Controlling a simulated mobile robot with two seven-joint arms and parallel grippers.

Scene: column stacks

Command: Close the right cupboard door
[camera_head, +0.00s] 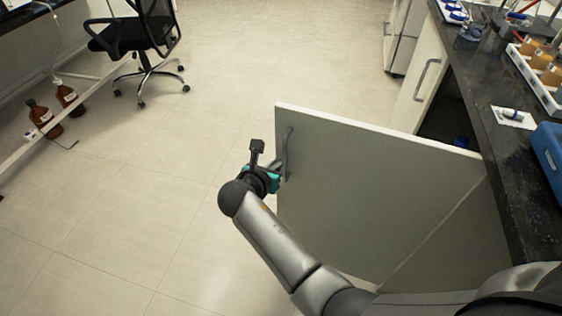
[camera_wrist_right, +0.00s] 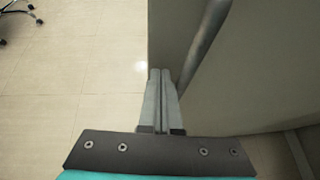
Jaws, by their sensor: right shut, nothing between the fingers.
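The right cupboard door (camera_head: 375,185) stands wide open, a pale grey panel swung out from the dark counter over the floor. Its bar handle (camera_head: 289,152) is near the door's free edge, and in the right wrist view the handle (camera_wrist_right: 205,45) runs up and to the right. My right gripper (camera_head: 279,173) is beside the handle, near the free edge. In the right wrist view its two fingers (camera_wrist_right: 160,72) are together with nothing between them. I cannot tell whether they touch the door. My left gripper is not in view.
The cupboard's dark opening (camera_head: 450,122) is behind the door, with a blue item inside. Another cupboard door with a handle (camera_head: 426,79) is farther back. The black counter (camera_head: 490,110) carries trays and a blue box (camera_head: 549,150). An office chair (camera_head: 140,40) stands at upper left.

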